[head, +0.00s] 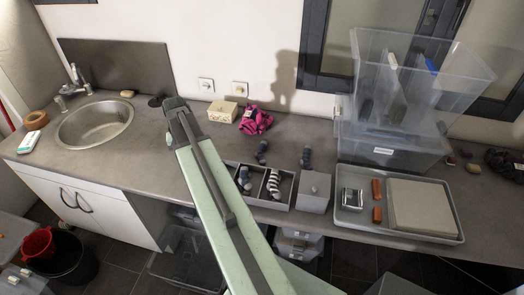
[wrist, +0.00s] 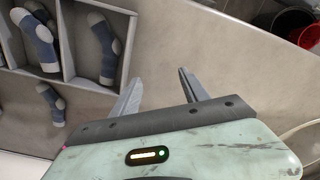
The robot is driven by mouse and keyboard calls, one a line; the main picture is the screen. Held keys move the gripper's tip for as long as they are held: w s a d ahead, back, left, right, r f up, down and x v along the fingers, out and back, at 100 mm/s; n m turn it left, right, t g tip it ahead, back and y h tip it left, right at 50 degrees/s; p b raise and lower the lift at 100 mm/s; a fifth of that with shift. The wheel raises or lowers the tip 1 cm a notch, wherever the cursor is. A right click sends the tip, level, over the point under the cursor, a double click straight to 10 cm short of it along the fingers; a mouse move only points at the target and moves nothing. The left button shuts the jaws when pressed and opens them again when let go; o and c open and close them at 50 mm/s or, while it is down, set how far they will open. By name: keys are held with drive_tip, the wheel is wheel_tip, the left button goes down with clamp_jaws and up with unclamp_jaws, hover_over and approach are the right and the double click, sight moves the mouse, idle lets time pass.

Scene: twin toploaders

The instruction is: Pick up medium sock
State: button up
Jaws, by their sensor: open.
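In the head view, a blue-grey sock (head: 244,179) and a striped sock (head: 273,184) lie in separate compartments of a grey divided box (head: 258,199). Two dark socks, one at left (head: 262,152) and one at right (head: 305,158), lie on the counter behind it. In the wrist view, blue-and-white socks lie at upper left (wrist: 38,42), upper middle (wrist: 104,48) and lower left (wrist: 50,102). I cannot tell which is the medium one. My gripper (wrist: 160,80) is open and empty, to the right of these socks in the wrist view. My arm hides part of the counter.
A sink (head: 95,124) is at left. A small cream box (head: 222,111) and a pink cloth bundle (head: 256,120) are by the wall. A lidded grey box (head: 314,192), a tray (head: 445,236) and clear bins (head: 385,150) stand right. Counter beside the sink is mostly free.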

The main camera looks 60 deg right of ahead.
drive_tip(key=s+d+m, duration=0.2)
drive_tip(key=s+d, duration=0.2)
drive_tip(key=d, duration=0.4)
drive_tip(key=s+d+m, duration=0.2)
drive_tip(key=s+d, duration=0.2)
drive_tip(key=d, duration=0.4)
drive_tip(key=m, duration=0.3)
hover_over(260, 149)
wheel_tip(260, 149, down, 8)
drive_tip(key=b, duration=0.8)
drive_tip(key=shift+f, duration=0.1)
drive_tip(key=shift+r, duration=0.2)
clamp_jaws()
